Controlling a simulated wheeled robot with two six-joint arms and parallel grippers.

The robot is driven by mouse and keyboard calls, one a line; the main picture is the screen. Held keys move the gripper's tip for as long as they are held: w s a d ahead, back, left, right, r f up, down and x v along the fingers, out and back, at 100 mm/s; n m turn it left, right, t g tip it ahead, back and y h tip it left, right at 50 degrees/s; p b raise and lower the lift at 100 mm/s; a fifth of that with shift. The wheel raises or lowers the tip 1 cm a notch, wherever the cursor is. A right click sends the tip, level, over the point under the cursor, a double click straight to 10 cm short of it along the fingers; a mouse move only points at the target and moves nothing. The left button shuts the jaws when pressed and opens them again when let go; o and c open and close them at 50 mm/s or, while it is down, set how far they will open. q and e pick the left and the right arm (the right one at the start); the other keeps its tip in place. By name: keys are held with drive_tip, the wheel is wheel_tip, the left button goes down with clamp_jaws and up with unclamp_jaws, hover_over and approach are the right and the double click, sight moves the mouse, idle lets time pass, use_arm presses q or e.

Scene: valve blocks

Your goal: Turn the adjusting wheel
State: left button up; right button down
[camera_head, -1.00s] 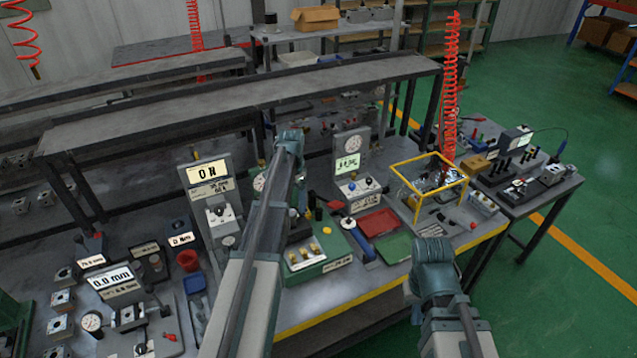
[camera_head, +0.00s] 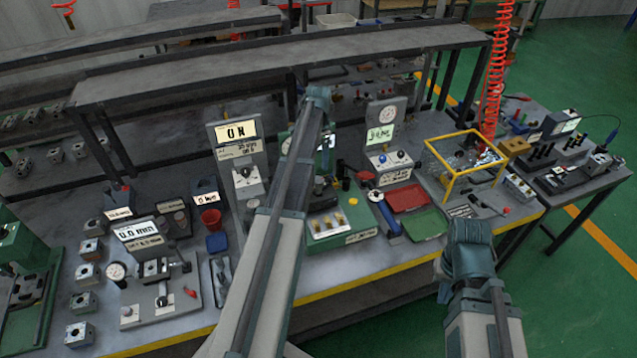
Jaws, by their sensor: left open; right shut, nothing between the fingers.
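I cannot pick out the adjusting wheel for certain. Part of the green fixture (camera_head: 345,238) at the bench's middle is behind my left arm. Its dial gauge (camera_head: 329,140) shows partly beside that arm. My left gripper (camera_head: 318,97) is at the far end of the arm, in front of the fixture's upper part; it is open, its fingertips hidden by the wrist. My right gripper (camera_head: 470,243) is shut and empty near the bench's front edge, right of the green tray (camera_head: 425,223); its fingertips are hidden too. I see no contact.
A test stand with a lit display (camera_head: 236,131) is left of my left arm. A gauge stand (camera_head: 384,130), a red tray (camera_head: 406,198) and a yellow frame (camera_head: 452,168) are to the right. Measuring fixtures and valve blocks (camera_head: 80,334) crowd the left. A shelf (camera_head: 260,75) spans behind.

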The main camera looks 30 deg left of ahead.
sight(318, 180)
use_arm(q)
wheel_tip(318, 180, down, 10)
drive_tip(key=b, duration=0.8)
drive_tip(key=shift+r, duration=0.15)
drive_tip(key=shift+r, duration=0.1)
clamp_jaws()
